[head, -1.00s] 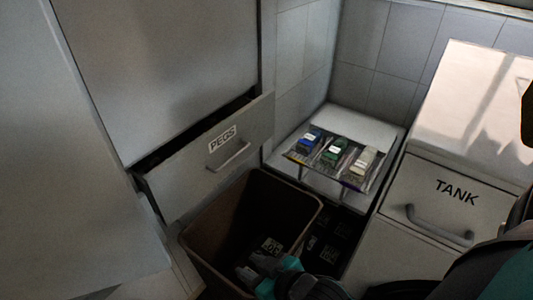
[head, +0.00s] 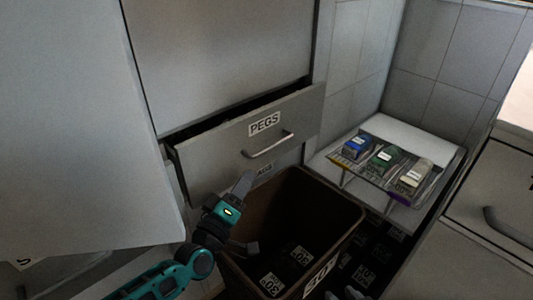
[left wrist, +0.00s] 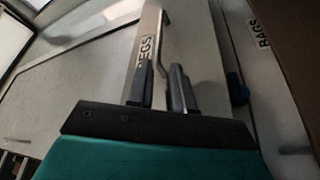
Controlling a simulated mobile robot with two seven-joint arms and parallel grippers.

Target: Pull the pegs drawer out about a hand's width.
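The pegs drawer (head: 225,150) has a grey front with a PEGS label and a bar handle (head: 268,145). It stands slightly out, with a dark gap along its top edge. My left gripper (head: 243,184) is below and left of the handle, apart from it. In the left wrist view the two fingers (left wrist: 161,88) are parted with nothing held between them. The handle (left wrist: 163,45) and the drawer's label show just beyond the fingertips.
A brown bin (head: 345,215) with dark boxes stands below and right of the drawer. A tray (head: 345,178) with several small coloured boxes is to the right. A second drawer labelled RAGS (left wrist: 262,35) lies below the pegs drawer. A grey panel (head: 75,130) fills the left side.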

